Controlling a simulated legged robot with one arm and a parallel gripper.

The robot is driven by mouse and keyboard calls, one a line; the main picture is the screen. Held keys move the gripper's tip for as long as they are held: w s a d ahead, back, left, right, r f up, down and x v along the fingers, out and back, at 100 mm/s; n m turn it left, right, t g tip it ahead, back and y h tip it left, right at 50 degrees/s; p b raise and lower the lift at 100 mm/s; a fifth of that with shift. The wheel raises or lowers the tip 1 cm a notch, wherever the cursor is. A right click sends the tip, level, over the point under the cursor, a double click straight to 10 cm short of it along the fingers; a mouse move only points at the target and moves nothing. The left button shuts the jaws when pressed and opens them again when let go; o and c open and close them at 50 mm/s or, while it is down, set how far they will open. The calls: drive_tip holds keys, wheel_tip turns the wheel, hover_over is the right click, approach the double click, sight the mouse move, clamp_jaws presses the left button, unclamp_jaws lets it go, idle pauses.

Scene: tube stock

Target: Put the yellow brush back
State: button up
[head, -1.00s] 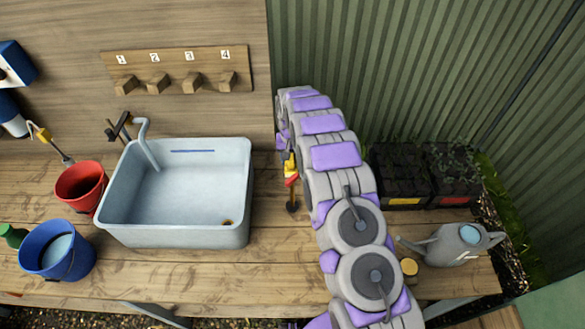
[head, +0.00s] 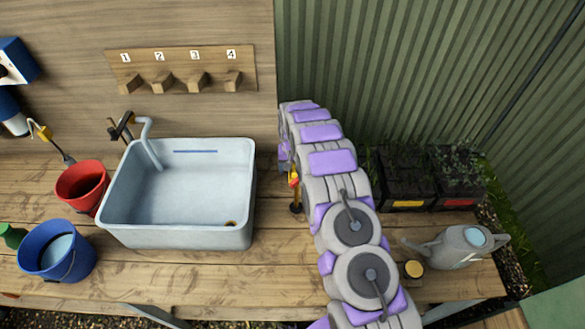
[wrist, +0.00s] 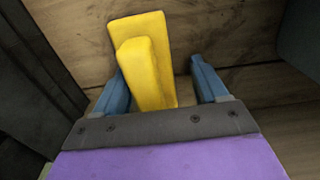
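In the wrist view, my gripper (wrist: 158,72) is open, with its two blue fingers on either side of a yellow block-like piece (wrist: 150,75). A clear gap shows between the piece and the right finger. I take it for the yellow brush, but no bristles show. In the head view, a small yellow and red tool (head: 294,179) with a dark end is at my arm's left edge on the bench, partly covered; I cannot tell if it is the same thing. My gripper is hidden behind my arm there. The wall rack (head: 180,70) has pegs numbered 1 to 4, all empty.
A grey sink (head: 240,190) with a tap stands left of my arm. Red (head: 82,187) and blue (head: 55,250) buckets are further left. Black crates (head: 405,180), a watering can (head: 460,248) and a small yellow-topped item (head: 413,269) are on the right.

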drive_tip(key=shift+d, duration=0.8)
drive_tip(key=r, duration=0.2)
drive_tip(key=a+r+p, duration=0.1)
drive_tip(key=r, duration=0.2)
drive_tip(key=shift+w, duration=0.1)
drive_tip(key=r, duration=0.4)
drive_tip(key=r+p, duration=0.1)
drive_tip(key=r, duration=0.2)
drive_tip(key=shift+d, duration=0.4)
drive_tip(key=shift+a+r, duration=0.15)
drive_tip(key=shift+r, duration=0.1)
drive_tip(key=s+d+r, duration=0.4)
drive_tip(key=s+r, duration=0.6)
drive_tip(key=s+d+r, duration=0.4)
drive_tip(key=s+r, duration=0.5)
drive_tip(key=s, duration=0.1)
drive_tip(key=shift+g, duration=0.9)
drive_tip(key=s+d+r, duration=0.1)
drive_tip(key=s+d, duration=0.1)
drive_tip(key=s, duration=0.8)
drive_tip(key=s+d+r, duration=0.1)
drive_tip(key=s, duration=1)
drive_tip(key=s+d+r, duration=0.1)
drive_tip(key=s+d, duration=0.1)
drive_tip(key=s, duration=0.8)
drive_tip(key=shift+s+d+r, duration=0.1)
drive_tip(key=shift+s+d, duration=0.1)
drive_tip(key=shift+d, duration=0.1)
